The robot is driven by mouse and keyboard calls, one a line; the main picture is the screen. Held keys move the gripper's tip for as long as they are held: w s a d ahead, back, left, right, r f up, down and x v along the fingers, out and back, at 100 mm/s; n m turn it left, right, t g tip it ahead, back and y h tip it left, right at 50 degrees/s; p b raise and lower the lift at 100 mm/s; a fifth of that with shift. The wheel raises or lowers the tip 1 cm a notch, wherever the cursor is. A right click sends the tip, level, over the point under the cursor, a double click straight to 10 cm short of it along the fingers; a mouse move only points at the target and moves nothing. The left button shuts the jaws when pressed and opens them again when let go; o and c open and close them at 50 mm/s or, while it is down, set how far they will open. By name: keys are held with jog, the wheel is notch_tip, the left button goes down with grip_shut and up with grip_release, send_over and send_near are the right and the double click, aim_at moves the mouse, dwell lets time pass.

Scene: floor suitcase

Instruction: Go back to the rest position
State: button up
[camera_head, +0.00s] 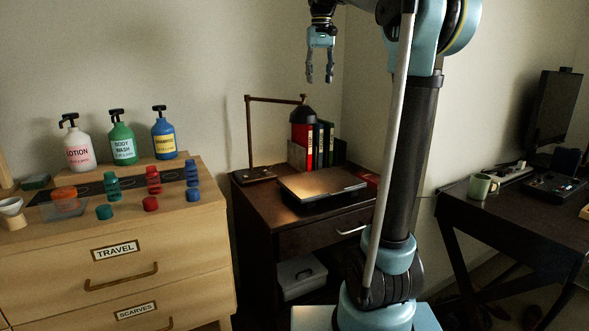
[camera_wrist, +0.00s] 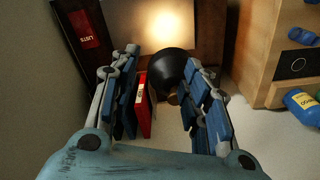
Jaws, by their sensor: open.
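My gripper (camera_head: 320,72) is raised in the upper middle of the head view, pointing down, open and empty. It hangs above the dark brown side desk (camera_head: 258,213), well clear of it. In the wrist view my gripper (camera_wrist: 160,90) shows two spread fingers with blue pads. Between and beyond them lie the black lamp shade (camera_wrist: 174,66) and a red binder (camera_wrist: 144,105) on the desk below. Nothing is held.
A wooden dresser (camera_head: 183,255) at left bears three pump bottles (camera_head: 122,140) and several small travel bottles. A lamp (camera_head: 303,112), binders and a flat dark case (camera_head: 322,187) stand on the side desk. At right, a dark table (camera_head: 470,212) bears a mug (camera_head: 481,187) and a monitor (camera_head: 556,107).

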jog(key=s+d+f, duration=0.3)
jog(key=s+f, duration=0.7)
jog(key=f, duration=0.5)
jog(key=s+d+f+t, duration=0.1)
jog(key=s+d+f, duration=0.3)
jog(key=s+f, duration=0.7)
jog(key=s+d+f+m, duration=0.1)
jog(key=s+d+f, duration=0.2)
jog(key=s+f, duration=0.7)
notch_tip(320, 180, down, 9)
jog(key=shift+s+d+r+t, duration=0.1)
jog(key=shift+s+d+t, duration=0.2)
jog(key=shift+t, duration=0.1)
jog(key=shift+w, duration=0.1)
jog(key=shift+w+f, duration=0.25)
jog(key=shift+w, duration=0.1)
